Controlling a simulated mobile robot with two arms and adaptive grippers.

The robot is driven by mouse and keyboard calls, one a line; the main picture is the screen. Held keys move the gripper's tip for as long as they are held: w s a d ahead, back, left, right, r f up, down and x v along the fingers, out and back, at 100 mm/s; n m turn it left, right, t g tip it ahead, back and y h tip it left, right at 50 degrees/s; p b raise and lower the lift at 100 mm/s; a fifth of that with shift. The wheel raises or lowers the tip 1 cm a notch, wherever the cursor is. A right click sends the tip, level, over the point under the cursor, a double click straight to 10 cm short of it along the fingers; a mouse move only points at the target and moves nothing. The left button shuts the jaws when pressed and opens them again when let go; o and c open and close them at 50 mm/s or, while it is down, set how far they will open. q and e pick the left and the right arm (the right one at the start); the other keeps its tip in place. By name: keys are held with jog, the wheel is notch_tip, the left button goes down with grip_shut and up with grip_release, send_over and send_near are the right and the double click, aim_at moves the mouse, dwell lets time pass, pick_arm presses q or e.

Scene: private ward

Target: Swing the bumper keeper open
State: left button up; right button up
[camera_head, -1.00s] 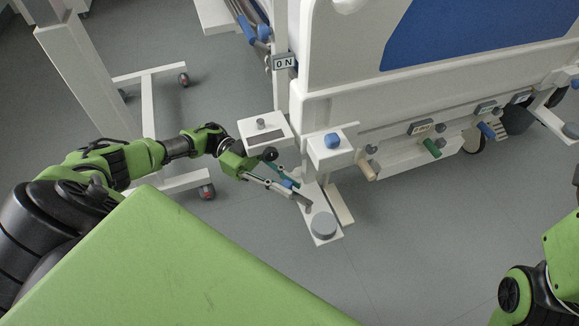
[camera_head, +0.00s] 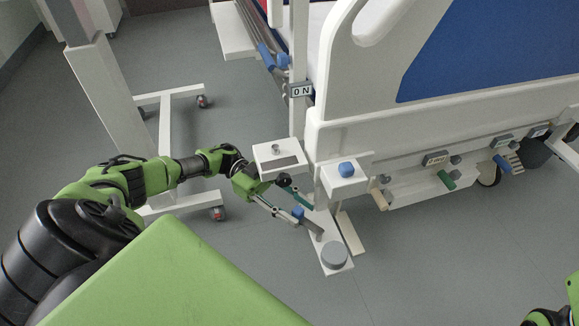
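A white plate (camera_head: 322,237) sticks out low from the bed's corner and carries a round grey bumper (camera_head: 334,254). A short grey bar (camera_head: 313,229) lies beside the bumper, with a small blue knob (camera_head: 297,214) near its end. This looks like the bumper keeper, but it is small and partly hidden by my fingers. My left gripper (camera_head: 301,213) is open at the plate. Its two fingers are apart, one on each side of the blue knob. I cannot tell whether they touch it.
A white box with a grey knob (camera_head: 275,150) stands just above my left gripper. Another box with a blue knob (camera_head: 346,169) is to its right. A white wheeled stand (camera_head: 110,90) is behind my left arm. Open floor lies at the lower right.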

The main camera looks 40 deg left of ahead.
pick_arm(q)
jog(key=a, duration=0.6)
jog(key=shift+w+a, duration=0.15)
jog(key=shift+a, duration=0.2)
dwell(0.3)
